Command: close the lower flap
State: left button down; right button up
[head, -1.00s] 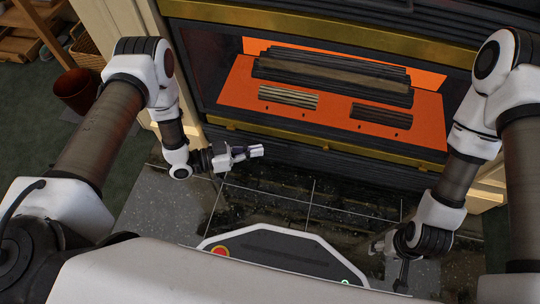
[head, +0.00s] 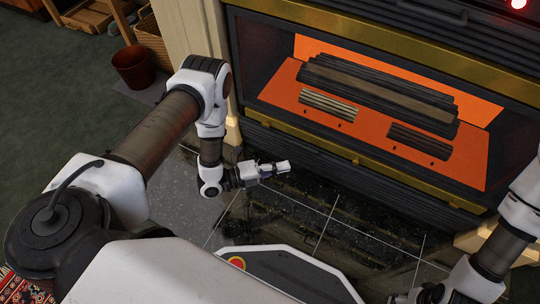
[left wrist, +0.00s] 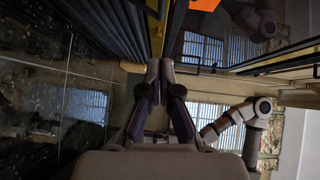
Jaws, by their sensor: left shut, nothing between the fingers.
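The lower flap appears to be the dark slatted panel (head: 350,172) below the fireplace opening, under a brass bar (head: 335,153). Its dark slats also show in the left wrist view (left wrist: 95,30). I cannot tell how far it stands open. My left gripper (head: 287,167) is shut and empty, in front of the flap's left part, above the dark tiles and apparently apart from the panel. In the left wrist view its closed fingers (left wrist: 160,72) point toward the brass edge. My right gripper is low at the bottom right of the head view, its fingers cut off by the edge.
The firebox holds dark logs (head: 380,88) on a glowing orange bed (head: 372,140). A glossy tiled hearth (head: 275,210) lies in front. A brown pot (head: 134,66) and a basket (head: 152,38) stand at the left, clear of my left arm.

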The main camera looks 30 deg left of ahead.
aim_at(312, 150)
pick_arm(q)
jog(key=w+d+b, duration=0.2)
jog(key=w+b, duration=0.1)
jog(key=w, duration=0.3)
jog(key=shift+w+f, duration=0.15)
jog(key=shift+f, duration=0.15)
pick_arm(e)
jog(key=f, duration=0.4)
jog(key=shift+w+a+f, duration=0.1)
jog(key=shift+w+a, duration=0.05)
jog(key=shift+a, duration=0.05)
pick_arm(q)
jog(key=shift+w+r, duration=0.1)
jog(key=shift+r, duration=0.15)
jog(key=w+p, duration=0.1)
jog(key=w+n+y+p, duration=0.1)
jog(key=p, duration=0.1)
jog(key=shift+r+g, duration=0.3)
jog(key=shift+g, duration=0.1)
pick_arm(e)
notch_tip(312, 150, up, 4)
jog(key=shift+f, duration=0.25)
